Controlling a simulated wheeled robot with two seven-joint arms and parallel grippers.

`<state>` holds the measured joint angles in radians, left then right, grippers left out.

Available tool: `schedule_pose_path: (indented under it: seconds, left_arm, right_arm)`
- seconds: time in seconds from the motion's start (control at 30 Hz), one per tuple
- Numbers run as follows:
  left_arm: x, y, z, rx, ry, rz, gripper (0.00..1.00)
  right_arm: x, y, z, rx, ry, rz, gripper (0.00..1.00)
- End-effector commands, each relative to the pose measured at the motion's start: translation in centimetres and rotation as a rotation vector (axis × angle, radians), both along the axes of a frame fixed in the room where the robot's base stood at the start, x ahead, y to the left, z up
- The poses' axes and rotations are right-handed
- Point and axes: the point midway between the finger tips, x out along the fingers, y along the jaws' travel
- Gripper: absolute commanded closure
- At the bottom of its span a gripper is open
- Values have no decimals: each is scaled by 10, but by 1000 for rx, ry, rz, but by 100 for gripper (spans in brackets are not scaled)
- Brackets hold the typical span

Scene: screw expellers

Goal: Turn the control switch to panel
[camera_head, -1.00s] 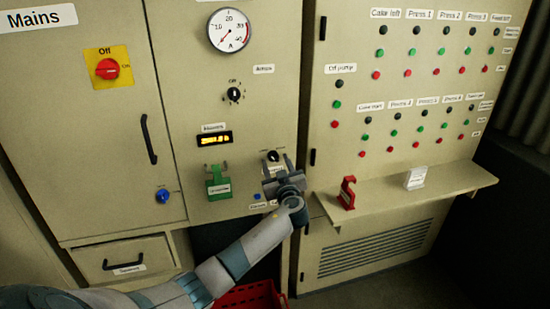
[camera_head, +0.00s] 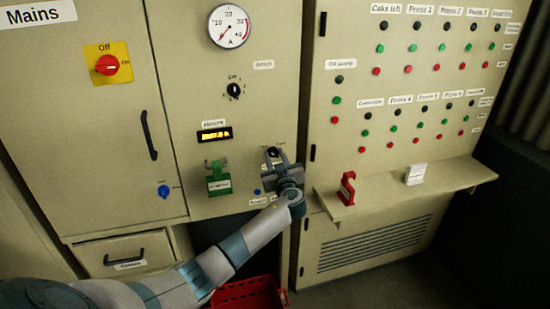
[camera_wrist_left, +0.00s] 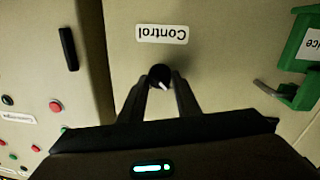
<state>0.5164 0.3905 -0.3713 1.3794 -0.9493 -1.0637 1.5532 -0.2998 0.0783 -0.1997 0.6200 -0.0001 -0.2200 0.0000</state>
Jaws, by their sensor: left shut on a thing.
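The control switch (camera_head: 271,152) is a small black round knob low on the middle beige panel. In the left wrist view the knob (camera_wrist_left: 159,75) shows below an upside-down "Control" label (camera_wrist_left: 162,34), with a pale mark on it. My left gripper (camera_head: 276,157) has its two fingers on either side of the knob and is shut on it; the fingers also show in the left wrist view (camera_wrist_left: 161,84). The fingers hide part of the knob's sides and any position labels around it. My right gripper is not in view.
A green holder (camera_head: 218,183) sits left of the switch, with a small blue button (camera_head: 257,192) between. A red crate (camera_head: 247,294) stands below.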

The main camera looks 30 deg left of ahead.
Motion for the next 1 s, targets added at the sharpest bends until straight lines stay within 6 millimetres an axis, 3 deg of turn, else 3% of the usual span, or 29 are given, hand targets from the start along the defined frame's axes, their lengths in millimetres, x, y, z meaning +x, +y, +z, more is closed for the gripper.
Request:
schedule_pose_path:
  seconds: [0.7,1.0]
  left_arm:
    - [0,-1,-4,165,194,0,93]
    - [1,-1,1,309,365,0,93]
  right_arm:
    - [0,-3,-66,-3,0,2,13]
    - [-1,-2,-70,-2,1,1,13]
